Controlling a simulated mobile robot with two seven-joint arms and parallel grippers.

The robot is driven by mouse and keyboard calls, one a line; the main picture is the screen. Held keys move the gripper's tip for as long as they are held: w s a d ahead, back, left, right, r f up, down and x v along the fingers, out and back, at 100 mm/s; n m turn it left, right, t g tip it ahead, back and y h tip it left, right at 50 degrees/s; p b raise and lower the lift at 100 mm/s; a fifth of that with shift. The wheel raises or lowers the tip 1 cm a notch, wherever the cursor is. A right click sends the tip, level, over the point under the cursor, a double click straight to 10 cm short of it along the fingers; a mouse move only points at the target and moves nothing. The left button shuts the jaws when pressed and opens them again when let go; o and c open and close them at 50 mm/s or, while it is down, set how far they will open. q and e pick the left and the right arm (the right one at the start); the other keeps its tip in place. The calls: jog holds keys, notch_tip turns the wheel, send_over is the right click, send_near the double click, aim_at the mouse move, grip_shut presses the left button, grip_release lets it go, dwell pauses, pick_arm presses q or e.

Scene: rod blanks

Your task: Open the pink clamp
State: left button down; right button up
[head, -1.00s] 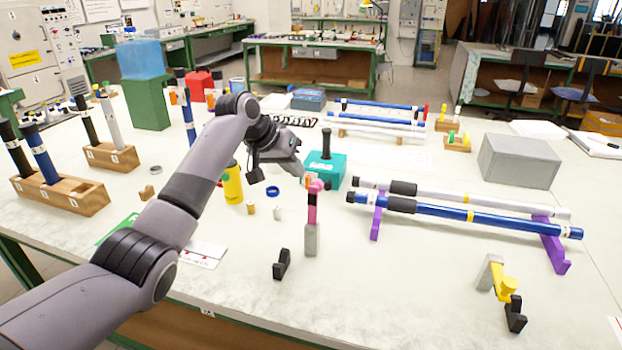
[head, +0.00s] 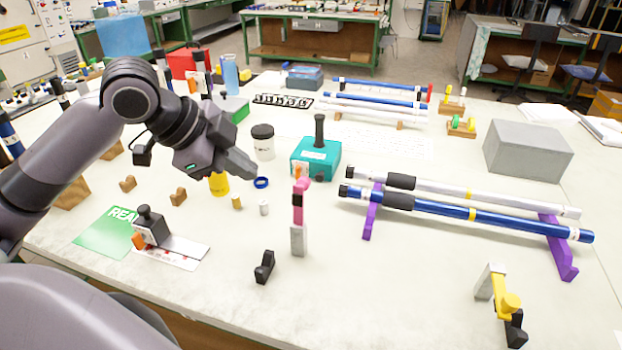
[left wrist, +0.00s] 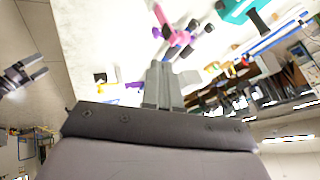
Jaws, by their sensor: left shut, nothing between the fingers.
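The pink clamp (head: 298,208) stands near the middle of the table on a grey block. My right gripper (left wrist: 40,66) shows at the left edge of the left wrist view, fingers apart, away from the clamp.
A teal box (head: 315,160) with a black post stands behind the clamp. A black block (head: 264,267) lies front left of it. Blue and white rods on purple stands (head: 556,245) lie to the right. A yellow clamp (head: 500,290) stands front right. The table between is clear.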

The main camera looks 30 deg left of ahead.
aim_at(299, 184)
pick_arm(q)
jog(key=shift+m+g, duration=0.3)
jog(key=shift+m, duration=0.2)
jog(key=shift+w+r+p+x, duration=0.15)
jog(key=shift+w+p+x, duration=0.15)
jog(key=shift+x, duration=1.7)
jog(key=shift+w+r+p+x, duration=0.2)
jog(key=shift+w+x, duration=0.1)
jog(key=shift+x, duration=1.7)
jog(key=shift+w+r+p+x, duration=0.2)
jog(key=shift+w+x, duration=0.1)
jog(key=shift+x, duration=1.7)
jog(key=shift+w+a, duration=0.1)
jog(key=shift+a, duration=0.05)
jog(key=shift+w+a, duration=0.25)
jog(key=shift+w, duration=0.8)
jog(key=shift+r, duration=0.2)
